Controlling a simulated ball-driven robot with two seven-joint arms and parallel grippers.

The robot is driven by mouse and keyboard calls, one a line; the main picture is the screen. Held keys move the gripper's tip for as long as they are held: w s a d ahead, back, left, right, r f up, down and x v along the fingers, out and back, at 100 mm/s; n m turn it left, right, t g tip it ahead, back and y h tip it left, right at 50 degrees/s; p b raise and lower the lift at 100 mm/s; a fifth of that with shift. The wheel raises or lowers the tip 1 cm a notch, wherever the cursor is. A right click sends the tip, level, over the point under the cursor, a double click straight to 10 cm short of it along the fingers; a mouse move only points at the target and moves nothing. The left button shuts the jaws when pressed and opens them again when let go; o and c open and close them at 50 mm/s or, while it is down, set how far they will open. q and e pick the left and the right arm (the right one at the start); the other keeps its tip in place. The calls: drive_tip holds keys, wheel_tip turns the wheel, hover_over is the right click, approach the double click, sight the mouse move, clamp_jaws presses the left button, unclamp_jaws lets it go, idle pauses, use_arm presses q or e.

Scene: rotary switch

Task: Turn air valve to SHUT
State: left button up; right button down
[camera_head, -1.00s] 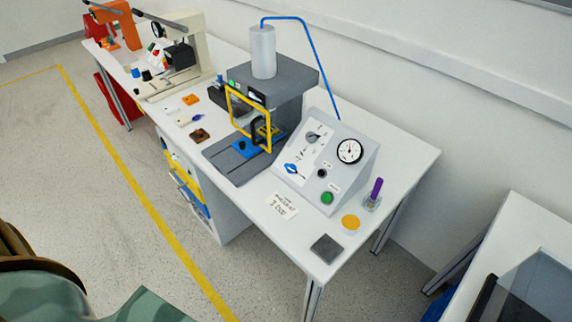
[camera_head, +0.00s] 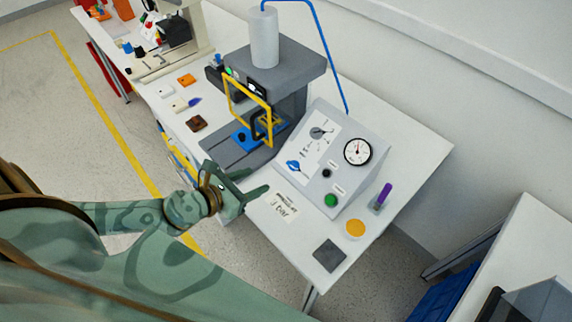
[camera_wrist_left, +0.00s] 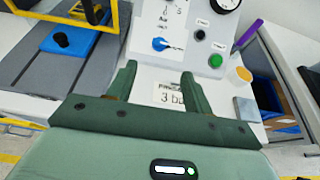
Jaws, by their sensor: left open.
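The blue valve handle (camera_head: 293,165) sits low on the left of the sloped grey control panel (camera_head: 345,182). It also shows in the left wrist view (camera_wrist_left: 160,44), where the handle points to the right. A grey knob (camera_head: 318,132) sits above it and a round gauge (camera_head: 357,151) to the right. The lettering around the handle is too small to read. My left gripper (camera_head: 254,183) is open and empty over the front of the table, short of the panel. In the left wrist view its fingers (camera_wrist_left: 160,78) point toward the panel, below the blue handle. My right gripper is out of view.
A press with a yellow guard frame (camera_head: 232,97) stands left of the panel. A paper label (camera_head: 284,211) lies in front of the panel. A green button (camera_head: 331,199), a yellow disc (camera_head: 355,228), a dark square (camera_head: 328,255) and a purple-handled item (camera_head: 384,194) are to the right.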

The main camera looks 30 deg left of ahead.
sight(290, 165)
use_arm(q)
drive_tip(key=b+x, duration=0.1)
drive_tip(key=x, duration=1.2)
drive_tip(key=c, duration=1)
